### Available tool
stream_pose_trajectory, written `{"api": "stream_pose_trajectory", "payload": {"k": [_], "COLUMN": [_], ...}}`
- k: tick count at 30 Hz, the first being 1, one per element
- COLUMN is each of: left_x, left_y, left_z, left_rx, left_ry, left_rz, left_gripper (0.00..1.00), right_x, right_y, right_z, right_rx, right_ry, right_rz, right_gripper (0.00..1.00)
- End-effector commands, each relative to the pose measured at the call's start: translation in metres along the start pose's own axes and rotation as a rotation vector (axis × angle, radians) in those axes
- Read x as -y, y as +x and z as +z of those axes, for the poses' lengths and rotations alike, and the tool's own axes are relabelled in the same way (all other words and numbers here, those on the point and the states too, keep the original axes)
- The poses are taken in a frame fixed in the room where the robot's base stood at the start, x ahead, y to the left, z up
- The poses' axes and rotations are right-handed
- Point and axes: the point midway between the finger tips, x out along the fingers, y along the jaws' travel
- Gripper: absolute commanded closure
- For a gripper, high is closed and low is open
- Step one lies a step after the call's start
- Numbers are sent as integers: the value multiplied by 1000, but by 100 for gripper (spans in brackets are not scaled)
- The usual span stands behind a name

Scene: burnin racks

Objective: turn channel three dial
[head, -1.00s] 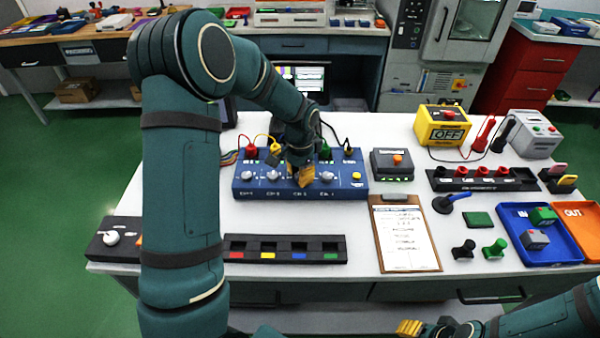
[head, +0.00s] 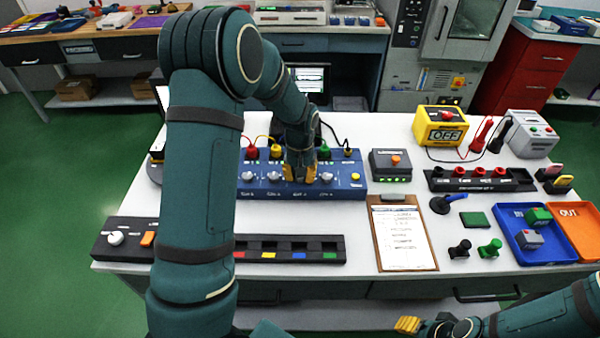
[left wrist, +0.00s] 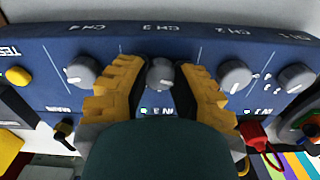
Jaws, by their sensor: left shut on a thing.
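The blue channel box (head: 352,192) stands on the white bench, with a row of grey dials on its front. My left gripper (head: 300,173) is at the third dial from the left and hides it in the head view. In the left wrist view the channel three dial (left wrist: 160,75), under the label CH 3, sits between the two yellow fingers of my left gripper (left wrist: 160,82), which is shut on it. The channel four dial (left wrist: 81,71) and channel two dial (left wrist: 235,75) stand free on either side. My right gripper (head: 409,325) shows only partly at the bottom edge.
A yellow button (head: 355,177) is right of the dials. Red (head: 251,152) and green (head: 324,151) plugs stand behind them. A black tray with coloured slots (head: 290,248) and a clipboard (head: 403,236) lie in front. A grey box with an orange button (head: 391,164) stands to the right.

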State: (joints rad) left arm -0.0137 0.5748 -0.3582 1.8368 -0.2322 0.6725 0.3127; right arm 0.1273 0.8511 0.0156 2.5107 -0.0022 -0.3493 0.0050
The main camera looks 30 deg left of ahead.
Motion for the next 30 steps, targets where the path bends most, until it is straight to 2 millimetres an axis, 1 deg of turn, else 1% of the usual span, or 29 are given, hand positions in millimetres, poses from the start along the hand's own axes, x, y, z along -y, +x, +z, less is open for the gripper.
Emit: {"api": "stream_pose_trajectory", "payload": {"k": [3, 10, 26, 27, 29, 30], "left_x": [0, 0, 0, 0, 0, 0], "left_y": [1, 1, 2, 2, 2, 2], "left_z": [1, 1, 2, 2, 1, 1], "left_rx": [4, 4, 5, 5, 5, 4], "left_ry": [-59, -129, -148, -148, -148, -148], "left_rz": [-2, -1, -1, -1, -1, -1], "left_gripper": [100, 100, 100, 59, 39, 39], "right_x": [1, 2, 2, 2, 2, 2], "right_y": [-3, -5, -5, -5, -5, -5], "right_z": [0, 1, 1, 1, 1, 1], "right_rx": [1, 3, 3, 3, 3, 3], "right_ry": [0, 0, 0, 0, 0, 0], "right_rz": [0, 0, 0, 0, 0, 0], "right_gripper": [53, 53, 53, 53, 53, 53]}}
